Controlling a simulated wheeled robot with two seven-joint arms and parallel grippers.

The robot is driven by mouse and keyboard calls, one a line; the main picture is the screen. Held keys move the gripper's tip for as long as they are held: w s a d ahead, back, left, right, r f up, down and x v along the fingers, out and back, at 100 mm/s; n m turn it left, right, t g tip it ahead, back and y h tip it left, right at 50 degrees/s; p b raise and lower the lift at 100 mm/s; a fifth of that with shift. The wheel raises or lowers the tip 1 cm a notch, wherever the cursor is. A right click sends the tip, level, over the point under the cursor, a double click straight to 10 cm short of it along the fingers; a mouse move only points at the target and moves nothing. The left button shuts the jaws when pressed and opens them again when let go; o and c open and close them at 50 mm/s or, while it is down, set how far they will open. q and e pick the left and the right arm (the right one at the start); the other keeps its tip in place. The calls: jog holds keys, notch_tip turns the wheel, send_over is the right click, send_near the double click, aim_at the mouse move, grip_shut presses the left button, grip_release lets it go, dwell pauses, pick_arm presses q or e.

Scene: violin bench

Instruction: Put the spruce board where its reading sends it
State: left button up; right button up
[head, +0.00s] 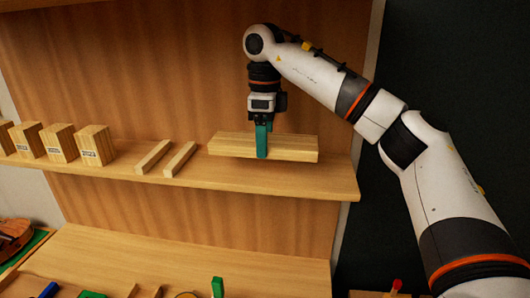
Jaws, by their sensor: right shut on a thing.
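The pale spruce board (290,148) is over the right part of the wooden shelf (250,178), lying flat and lengthwise along it. My right gripper (263,142) points down from above and is shut on the board near its middle, one teal finger showing on the front face. The board shades the shelf beneath it; whether it touches the shelf or hovers just above is hard to tell. No reading shows on the board. My left gripper is not in view.
Two thin wooden strips (178,159) lie on the shelf just left of the board. Further left stand several wood blocks with labels (94,145), one seeming to read 2023. Below is a bench top (180,262) with a bright green item (217,287) at its front.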

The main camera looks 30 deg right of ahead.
aim_at(265, 173)
jog(key=shift+f, duration=0.7)
jog(key=shift+f+p, duration=0.3)
jog(key=shift+f, duration=0.25)
notch_tip(265, 173, down, 3)
jog(key=shift+d+r+p, duration=0.1)
jog(key=shift+r+p, duration=0.05)
jog(key=shift+p, duration=1)
jog(key=shift+w+f, duration=0.1)
jog(key=shift+f, duration=0.25)
jog(key=shift+f, duration=0.15)
jog(key=o, duration=1.1)
